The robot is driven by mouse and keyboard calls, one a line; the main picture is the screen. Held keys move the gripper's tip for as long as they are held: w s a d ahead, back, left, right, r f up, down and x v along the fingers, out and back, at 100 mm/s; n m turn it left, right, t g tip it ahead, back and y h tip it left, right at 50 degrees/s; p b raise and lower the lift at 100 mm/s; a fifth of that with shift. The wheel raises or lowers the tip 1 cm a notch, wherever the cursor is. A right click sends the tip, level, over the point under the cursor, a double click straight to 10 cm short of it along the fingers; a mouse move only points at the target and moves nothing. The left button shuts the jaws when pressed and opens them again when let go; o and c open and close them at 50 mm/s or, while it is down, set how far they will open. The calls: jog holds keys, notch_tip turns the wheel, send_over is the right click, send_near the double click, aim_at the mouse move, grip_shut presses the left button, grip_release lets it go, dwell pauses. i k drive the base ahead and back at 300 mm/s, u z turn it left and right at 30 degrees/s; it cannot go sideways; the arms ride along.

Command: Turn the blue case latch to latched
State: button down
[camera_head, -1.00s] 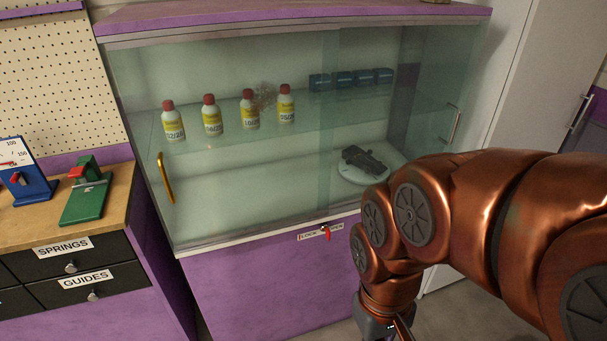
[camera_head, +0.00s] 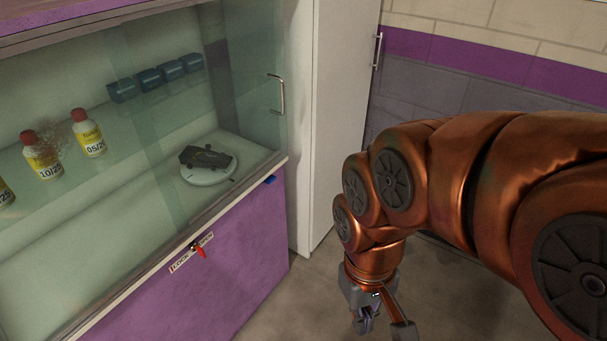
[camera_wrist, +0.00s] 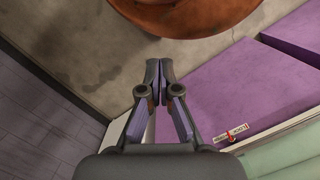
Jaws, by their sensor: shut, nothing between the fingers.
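The glass-fronted display case has a small blue piece (camera_head: 270,180) on its front rail, near the right end; too small to tell whether it is a latch or how it is set. A red latch lever (camera_head: 198,250) sits lower left on the purple front, over a LOCK/OPEN label (camera_head: 181,262), and hangs downward near the label's middle. It also shows in the wrist view (camera_wrist: 231,138). My gripper (camera_head: 365,327) is shut and empty, over the floor to the right of the case and apart from both. In the wrist view its fingertips (camera_wrist: 159,70) are together.
Behind the glass are yellow-labelled bottles (camera_head: 92,135), several dark blue boxes (camera_head: 150,79) and a dark object on a round white stand (camera_head: 206,176). A tall white cabinet (camera_head: 335,110) stands right of the case. The floor (camera_head: 290,310) before the case is clear.

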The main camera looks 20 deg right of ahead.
aim_at(271, 180)
jog(key=z, duration=1.25)
jog(key=k, duration=1.25)
jog(key=u, duration=1.35)
jog(key=i, duration=0.5)
jog(key=u, duration=0.1)
